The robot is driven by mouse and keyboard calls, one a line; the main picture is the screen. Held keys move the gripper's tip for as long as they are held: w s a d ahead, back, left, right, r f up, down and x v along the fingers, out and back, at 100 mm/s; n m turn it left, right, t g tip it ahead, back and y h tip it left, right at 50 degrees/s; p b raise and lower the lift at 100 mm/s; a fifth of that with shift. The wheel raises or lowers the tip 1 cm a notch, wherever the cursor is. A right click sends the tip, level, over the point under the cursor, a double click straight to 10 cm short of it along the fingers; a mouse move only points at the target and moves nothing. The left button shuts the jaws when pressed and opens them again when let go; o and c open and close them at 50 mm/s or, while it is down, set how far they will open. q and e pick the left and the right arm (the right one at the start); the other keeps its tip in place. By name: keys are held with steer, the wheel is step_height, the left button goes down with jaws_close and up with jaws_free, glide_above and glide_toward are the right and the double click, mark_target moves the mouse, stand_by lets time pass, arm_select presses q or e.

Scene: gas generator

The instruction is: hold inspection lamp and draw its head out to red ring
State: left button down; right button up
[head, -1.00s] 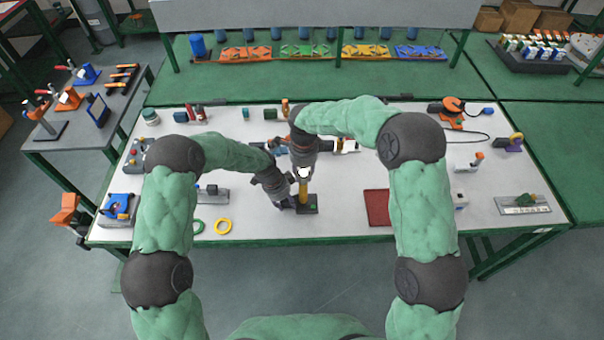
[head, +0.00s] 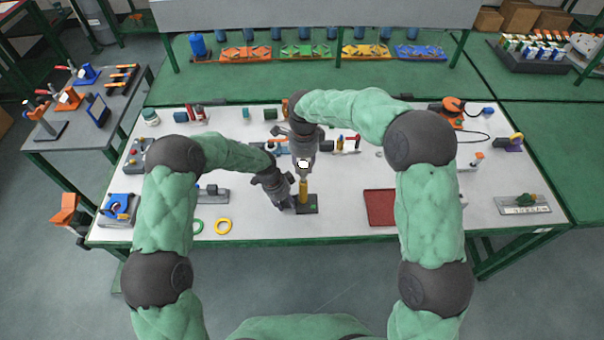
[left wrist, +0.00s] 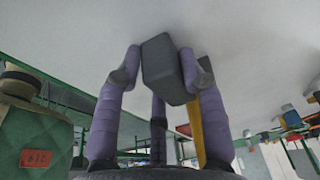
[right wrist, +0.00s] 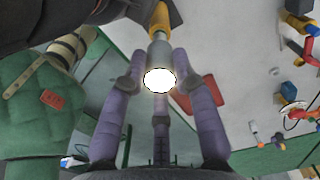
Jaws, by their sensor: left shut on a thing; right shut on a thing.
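The inspection lamp has a yellow body (head: 303,188) standing upright on a dark base (head: 308,208) near the front of the table. My left gripper (head: 291,205) is shut on the dark base from the left; the block (left wrist: 168,70) sits between its fingers in the left wrist view, with the yellow body partly hidden behind. My right gripper (head: 304,160) is above the body, shut on the grey lamp head (right wrist: 160,54). The glowing white lamp end (right wrist: 160,80) faces the right wrist camera. I cannot make out a red ring on the lamp.
A red tray (head: 380,207) lies to the right of the lamp. A yellow ring (head: 223,226) and a green ring (head: 197,226) lie to the left. Small tools stand behind my grippers. The table front between lamp and red tray is clear.

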mark_target(303, 164)
steer(key=shift+r, duration=3.9)
steer(key=o, duration=1.1)
steer(key=shift+c, duration=0.2)
steer(key=shift+f, duration=0.1)
step_height(303, 164, up, 7)
